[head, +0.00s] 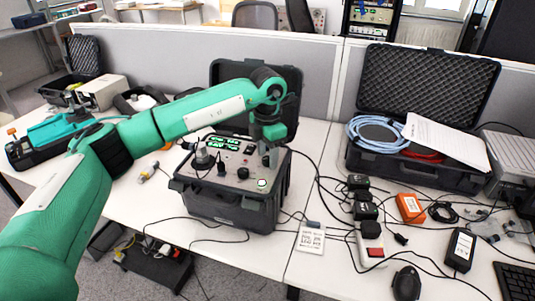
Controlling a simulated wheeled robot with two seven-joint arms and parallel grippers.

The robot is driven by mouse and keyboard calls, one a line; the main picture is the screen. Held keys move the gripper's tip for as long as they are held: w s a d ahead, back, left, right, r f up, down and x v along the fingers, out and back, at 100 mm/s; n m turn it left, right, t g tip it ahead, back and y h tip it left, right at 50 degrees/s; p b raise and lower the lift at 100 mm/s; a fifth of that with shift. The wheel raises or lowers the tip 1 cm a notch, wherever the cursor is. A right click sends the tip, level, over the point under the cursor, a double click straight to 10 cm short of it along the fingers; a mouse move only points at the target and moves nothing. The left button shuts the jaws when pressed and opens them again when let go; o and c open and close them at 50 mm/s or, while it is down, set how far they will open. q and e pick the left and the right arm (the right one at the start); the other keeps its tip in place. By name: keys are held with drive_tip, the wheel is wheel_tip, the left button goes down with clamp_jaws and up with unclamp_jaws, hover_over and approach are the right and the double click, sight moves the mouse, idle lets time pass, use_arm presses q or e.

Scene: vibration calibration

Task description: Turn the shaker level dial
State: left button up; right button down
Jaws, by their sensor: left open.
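A black calibrator case (232,208) stands on the white desk with its lid raised behind it. Its grey top panel holds a round grey shaker (203,157) at the left, lit green displays (222,142) and black knobs. One black knob (243,172) is near the front edge and another (221,167) stands left of it. I cannot read which is the shaker level dial. My left gripper (268,160) points down over the right part of the panel, open, right of the front knob. Whether it touches the panel is unclear. My right gripper is out of view.
An open foam-lined case (420,172) with blue cable and white papers stands at the right. An orange box (410,208), a power strip (371,247), a mouse (406,283) and loose cables clutter the right desk. A grey partition (325,85) runs behind.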

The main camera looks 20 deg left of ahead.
sight(267, 158)
use_arm(q)
wheel_tip(267, 158, up, 13)
drive_tip(key=shift+r, duration=0.2)
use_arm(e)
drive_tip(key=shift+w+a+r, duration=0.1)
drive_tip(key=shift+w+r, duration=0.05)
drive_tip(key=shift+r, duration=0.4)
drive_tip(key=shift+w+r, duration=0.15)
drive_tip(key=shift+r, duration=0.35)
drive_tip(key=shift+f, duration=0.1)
